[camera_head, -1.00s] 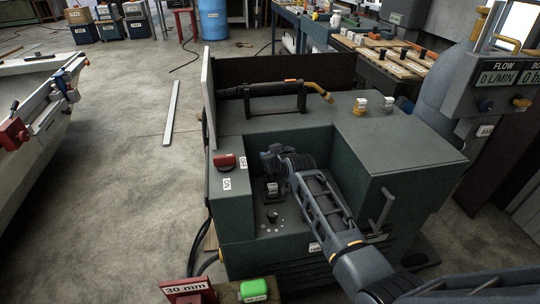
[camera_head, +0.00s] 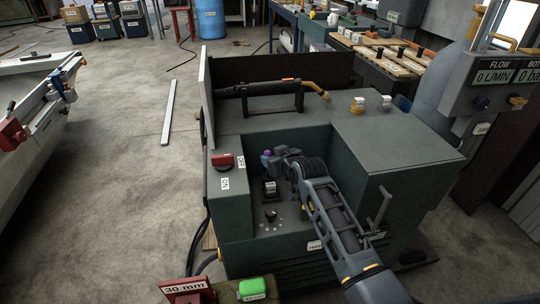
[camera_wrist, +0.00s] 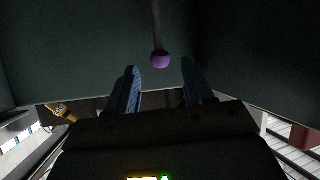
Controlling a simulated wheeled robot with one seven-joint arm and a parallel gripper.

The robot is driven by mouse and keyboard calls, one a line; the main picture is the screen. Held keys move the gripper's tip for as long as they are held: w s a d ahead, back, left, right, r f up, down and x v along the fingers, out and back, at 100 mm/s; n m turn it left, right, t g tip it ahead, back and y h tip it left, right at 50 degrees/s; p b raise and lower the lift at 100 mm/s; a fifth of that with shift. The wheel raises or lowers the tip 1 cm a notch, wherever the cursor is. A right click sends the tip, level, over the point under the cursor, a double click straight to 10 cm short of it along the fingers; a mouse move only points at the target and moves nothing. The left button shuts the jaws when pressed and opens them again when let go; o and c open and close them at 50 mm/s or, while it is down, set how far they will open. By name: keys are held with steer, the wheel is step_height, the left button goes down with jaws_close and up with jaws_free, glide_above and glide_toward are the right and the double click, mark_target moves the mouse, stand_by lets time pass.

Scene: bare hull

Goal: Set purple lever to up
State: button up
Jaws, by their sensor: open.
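The purple lever (camera_wrist: 161,59) shows in the wrist view as a round purple knob on a thin rod, against the dark green machine wall. The rod runs from the knob to the top of the picture. In the head view only a small purple spot of the lever (camera_head: 266,153) shows beside my gripper. My gripper (camera_wrist: 160,70) is open and empty. Its two blue fingers lie left and right of the knob in the picture, with a gap on each side. In the head view my gripper (camera_head: 270,161) is inside the machine's recess, and hides most of the lever.
The green machine (camera_head: 305,130) walls the recess at back and right. A red switch (camera_head: 222,161) with ON and OFF labels is at its left. A small black-and-white switch (camera_head: 270,188) is below my gripper.

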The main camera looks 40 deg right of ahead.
steer(key=shift+v, duration=1.05)
steer(key=shift+c, duration=0.7)
steer(key=s+a, duration=0.1)
steer(key=s, duration=0.2)
steer(key=s+a+r+m+t, duration=0.1)
steer(key=s, duration=0.2)
steer(key=s+a+m+h, duration=0.1)
steer(key=s+a, duration=0.1)
steer(key=s, duration=0.1)
steer(key=shift+s+r+t, duration=0.4)
jaws_close()
steer(key=p+x, duration=0.1)
steer(key=x, duration=1.3)
